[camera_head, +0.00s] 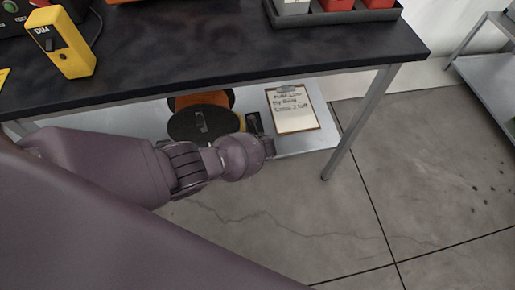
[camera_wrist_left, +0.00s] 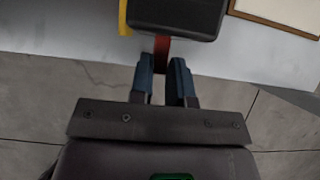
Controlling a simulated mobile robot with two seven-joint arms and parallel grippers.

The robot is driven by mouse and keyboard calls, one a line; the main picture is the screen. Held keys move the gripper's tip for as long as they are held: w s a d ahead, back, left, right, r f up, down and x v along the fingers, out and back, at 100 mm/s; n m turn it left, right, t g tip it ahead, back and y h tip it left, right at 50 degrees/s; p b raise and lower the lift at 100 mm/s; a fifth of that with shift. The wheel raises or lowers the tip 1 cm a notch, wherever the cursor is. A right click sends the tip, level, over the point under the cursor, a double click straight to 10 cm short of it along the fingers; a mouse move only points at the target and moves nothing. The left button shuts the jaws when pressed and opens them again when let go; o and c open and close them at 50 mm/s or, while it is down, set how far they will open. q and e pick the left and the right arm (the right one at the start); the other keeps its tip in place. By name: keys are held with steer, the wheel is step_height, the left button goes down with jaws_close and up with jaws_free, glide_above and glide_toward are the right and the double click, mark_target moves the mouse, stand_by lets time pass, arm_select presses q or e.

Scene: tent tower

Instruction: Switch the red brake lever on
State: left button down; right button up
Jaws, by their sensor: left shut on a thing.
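The red brake lever (camera_wrist_left: 162,50) shows in the left wrist view as a short red strip below a dark box (camera_wrist_left: 176,18). My left gripper (camera_wrist_left: 164,72) has its two blue-grey fingers on either side of this strip, shut on it. In the head view my left gripper (camera_head: 268,146) is at the front edge of the lower shelf, beside the dark box (camera_head: 253,122). The lever cannot be made out in the head view. Its far end is hidden by the box and the fingers. My right gripper is not in view.
The black tabletop (camera_head: 230,50) overhangs the lower shelf (camera_head: 140,120). A table leg (camera_head: 350,130) stands to the right. A black and orange reel (camera_head: 200,122) and a clipboard (camera_head: 292,108) lie on the shelf. A yellow meter (camera_head: 62,45) is on the tabletop. Floor in front is clear.

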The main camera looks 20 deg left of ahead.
arm_select(q)
steer(key=shift+w+a+r+g+h, duration=0.1)
steer(key=shift+w+r+g+h, duration=0.15)
steer(key=shift+g+h, duration=0.4)
steer(key=shift+r+g, duration=0.1)
steer(key=shift+g, duration=0.45)
steer(key=shift+a+h, duration=0.1)
steer(key=shift+h, duration=0.15)
steer(key=c, duration=1.1)
jaws_free()
steer(key=shift+r, duration=0.15)
